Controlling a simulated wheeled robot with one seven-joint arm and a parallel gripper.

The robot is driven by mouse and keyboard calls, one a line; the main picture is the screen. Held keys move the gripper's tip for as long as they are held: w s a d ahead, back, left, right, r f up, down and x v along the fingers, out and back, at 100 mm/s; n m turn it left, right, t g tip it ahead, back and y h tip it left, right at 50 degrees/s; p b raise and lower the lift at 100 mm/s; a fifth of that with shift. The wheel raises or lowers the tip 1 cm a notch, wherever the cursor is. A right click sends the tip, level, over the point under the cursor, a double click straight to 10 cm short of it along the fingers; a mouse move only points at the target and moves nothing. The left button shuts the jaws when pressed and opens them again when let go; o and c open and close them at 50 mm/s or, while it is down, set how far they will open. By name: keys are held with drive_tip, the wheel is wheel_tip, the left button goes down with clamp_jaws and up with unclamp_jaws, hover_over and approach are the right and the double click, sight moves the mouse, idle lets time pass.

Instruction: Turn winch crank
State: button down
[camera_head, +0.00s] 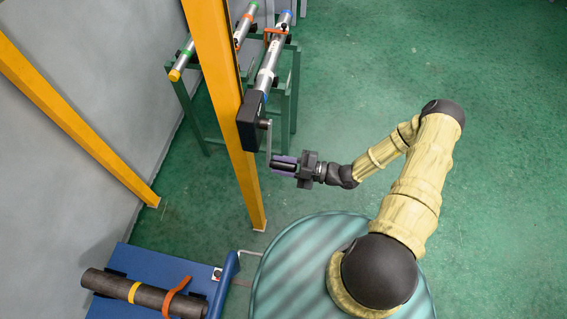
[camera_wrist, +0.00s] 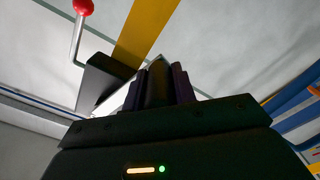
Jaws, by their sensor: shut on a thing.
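The winch (camera_head: 251,120) is a black box on the yellow post. Its thin grey crank arm (camera_head: 268,140) hangs down from the hub on the box's right side. My gripper (camera_head: 284,166) is at the lower end of this arm, reaching in from the right, with its purple fingers shut around the dark crank handle. In the wrist view the dark handle (camera_wrist: 158,88) lies between the fingers, and the fingers partly hide it. The black winch box (camera_wrist: 104,82) also shows there, left of the fingers. A grey rod with a red ball (camera_wrist: 83,8) rises beside the box.
The yellow post (camera_head: 222,90) stands close left of my gripper. Behind it, a green rack (camera_head: 290,95) carries several metal pipes. A blue bench (camera_head: 120,262) with a strapped dark pipe (camera_head: 150,294) is at lower left. Green floor at right is clear.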

drive_tip(key=shift+s+f, duration=0.1)
drive_tip(key=shift+f, duration=0.1)
drive_tip(key=c, duration=1.1)
unclamp_jaws()
drive_tip(key=shift+r, duration=0.15)
drive_tip(key=shift+b+v, duration=2.4)
drive_tip(key=shift+v, duration=6.3)
